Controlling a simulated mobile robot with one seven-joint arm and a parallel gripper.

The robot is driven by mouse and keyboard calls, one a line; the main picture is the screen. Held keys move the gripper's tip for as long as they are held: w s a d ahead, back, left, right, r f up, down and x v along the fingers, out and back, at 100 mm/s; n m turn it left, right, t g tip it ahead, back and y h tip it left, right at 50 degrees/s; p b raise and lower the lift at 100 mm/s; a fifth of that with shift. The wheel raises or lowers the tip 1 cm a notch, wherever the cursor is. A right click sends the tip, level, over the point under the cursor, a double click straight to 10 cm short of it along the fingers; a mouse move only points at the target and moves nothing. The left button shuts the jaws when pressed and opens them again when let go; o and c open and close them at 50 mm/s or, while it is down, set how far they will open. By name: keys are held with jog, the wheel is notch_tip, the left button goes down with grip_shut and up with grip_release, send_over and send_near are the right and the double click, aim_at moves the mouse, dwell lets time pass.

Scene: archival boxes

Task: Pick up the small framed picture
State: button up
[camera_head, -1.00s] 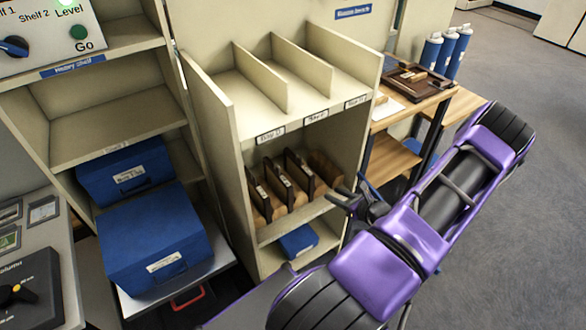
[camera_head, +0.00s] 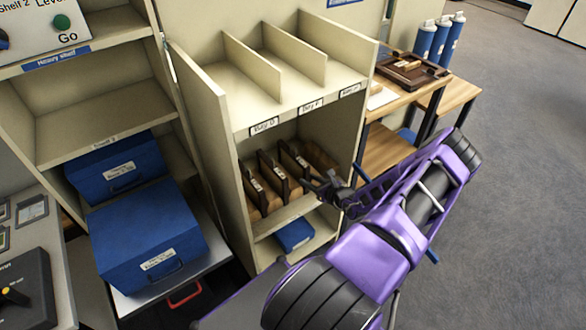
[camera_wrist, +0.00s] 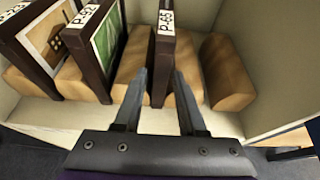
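Three dark-framed pictures stand upright in a cubby, and I cannot tell from the frames which one the task means. My gripper (camera_wrist: 160,78) is open and empty. Its fingers lie to either side of P-65's lower part in the wrist view; contact cannot be told.
Brown padded blocks (camera_wrist: 228,70) sit between and beside the pictures. The cubby's side wall (camera_wrist: 285,60) is close on the right. Blue boxes (camera_head: 150,235) stand on the left. A side table (camera_head: 390,150) with a brown tray (camera_head: 425,72) is on the right.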

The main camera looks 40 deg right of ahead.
aim_at(302, 174)
jog(key=x, duration=0.3)
jog(key=b+x, duration=0.1)
jog(key=x, duration=0.1)
jog(key=shift+w+d+r, duration=0.1)
jog(key=shift+w+r, duration=0.1)
grip_shut()
dwell(1.2)
